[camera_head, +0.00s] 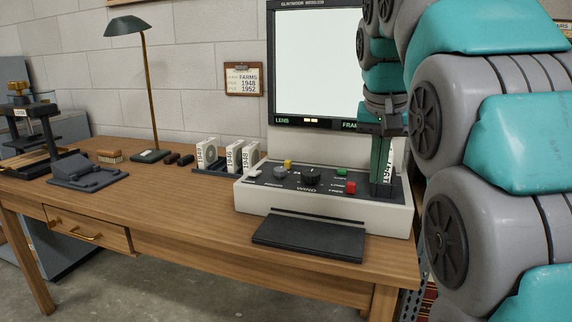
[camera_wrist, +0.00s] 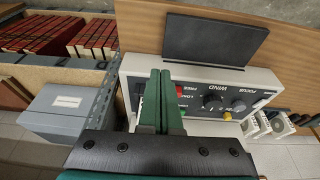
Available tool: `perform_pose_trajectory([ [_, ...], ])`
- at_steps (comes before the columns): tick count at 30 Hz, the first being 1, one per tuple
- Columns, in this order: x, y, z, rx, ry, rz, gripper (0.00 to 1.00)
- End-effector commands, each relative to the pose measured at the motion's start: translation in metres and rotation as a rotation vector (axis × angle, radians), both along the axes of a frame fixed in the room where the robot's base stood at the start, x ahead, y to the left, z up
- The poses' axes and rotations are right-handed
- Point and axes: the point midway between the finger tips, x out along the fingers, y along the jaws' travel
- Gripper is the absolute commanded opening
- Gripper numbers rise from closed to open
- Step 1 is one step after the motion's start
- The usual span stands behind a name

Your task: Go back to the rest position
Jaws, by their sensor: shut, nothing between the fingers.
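My gripper (camera_head: 381,188) points down over the right end of the microfilm reader's control panel (camera_head: 262,200). Its green fingers are together and hold nothing. In the wrist view the two fingers (camera_wrist: 160,76) lie side by side, in front of the panel with its knobs and red button. A white label reading 1947 (camera_head: 389,172) shows just beside the fingers in the head view; what carries it is mostly hidden. I cannot tell whether the fingertips touch anything. My arm fills the right side of the head view.
The reader's screen (camera_head: 317,62) stands close behind my gripper. A dark flat plate (camera_head: 308,238) lies in front of the panel. White film boxes (camera_head: 233,155) stand in a rack to the left, beyond them a lamp (camera_head: 152,90). Shelved red books (camera_wrist: 45,37) and a grey box (camera_wrist: 66,112) show in the wrist view.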

Motion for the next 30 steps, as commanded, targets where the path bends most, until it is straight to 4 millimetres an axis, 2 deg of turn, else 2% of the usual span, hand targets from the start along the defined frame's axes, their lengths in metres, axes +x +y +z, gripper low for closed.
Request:
perform_pose_trajectory([
  [7, -0.017, -0.002, -0.023, 0.005, 0.04, 0.016, 0.0],
  [14, -0.048, -0.004, -0.063, 0.014, 0.106, 0.045, 0.0],
  [23, -0.12, -0.003, -0.146, 0.033, 0.227, 0.114, 0.0],
  [30, -0.191, 0.002, -0.218, 0.052, 0.328, 0.182, 0.0],
])
